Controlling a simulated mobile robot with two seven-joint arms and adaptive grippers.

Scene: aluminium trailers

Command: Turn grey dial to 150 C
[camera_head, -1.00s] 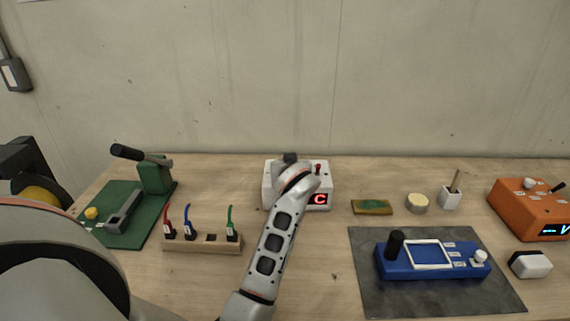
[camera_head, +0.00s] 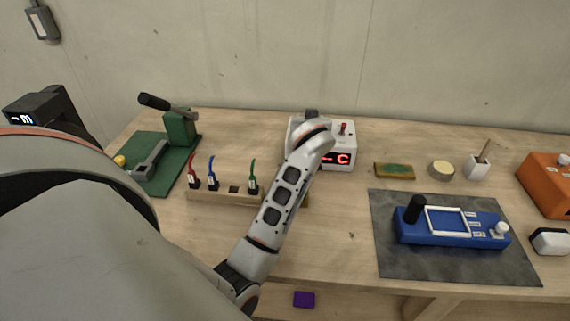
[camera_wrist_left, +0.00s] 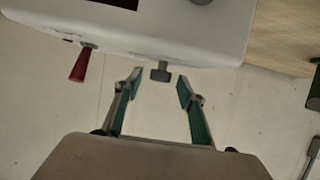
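A white box (camera_head: 340,161) with a red lit display ending in "C" (camera_head: 337,159) stands at the back of the table; my left arm hides part of it and of the readout. In the left wrist view the box (camera_wrist_left: 190,35) shows inverted, with a red lever (camera_wrist_left: 83,65) and a grey dial (camera_wrist_left: 160,72) sticking out from its edge. My left gripper (camera_wrist_left: 159,80) is open, its two green-padded fingers on either side of the dial with gaps showing. In the head view its fingers are hidden behind my arm. My right gripper is out of view.
A wooden rack (camera_head: 225,196) with red, blue and green levers stands left of my arm. A green press (camera_head: 181,128) is farther left. A blue device (camera_head: 450,228) lies on a grey mat (camera_head: 400,260) at right. An orange box (camera_head: 545,185) is at the far right.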

